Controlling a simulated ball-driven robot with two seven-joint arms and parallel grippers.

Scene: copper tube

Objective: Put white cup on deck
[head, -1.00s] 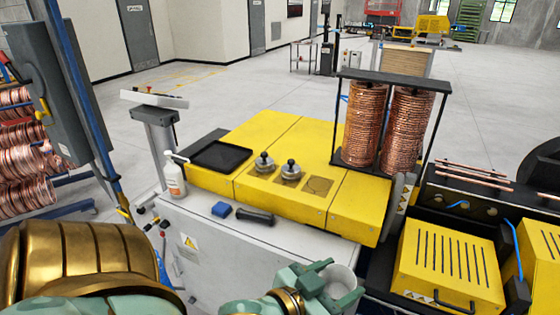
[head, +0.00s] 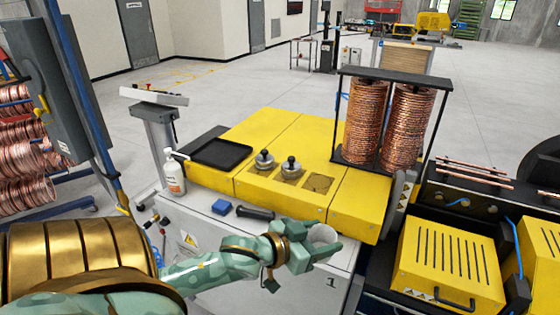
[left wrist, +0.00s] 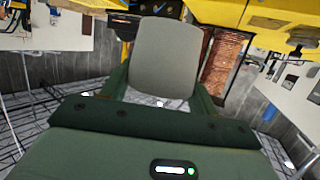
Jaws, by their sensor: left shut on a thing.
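The white cup (head: 322,235) is between the fingers of my left gripper (head: 318,246), which is shut on it, in the head view. The cup also shows large and greyish between the fingers in the left wrist view (left wrist: 165,60). In the head view the gripper and cup appear in front of the near edge of the yellow deck (head: 290,135), at its right part. Whether they touch the machine is not clear. My right gripper is not in view.
On the deck are a black tray (head: 222,152), two metal knobs (head: 290,168) and tall copper coils (head: 406,125) in a black frame. A white bottle (head: 174,175), a blue block (head: 221,207) and a black handle-like object (head: 255,212) are on the white ledge. The deck's middle has free room.

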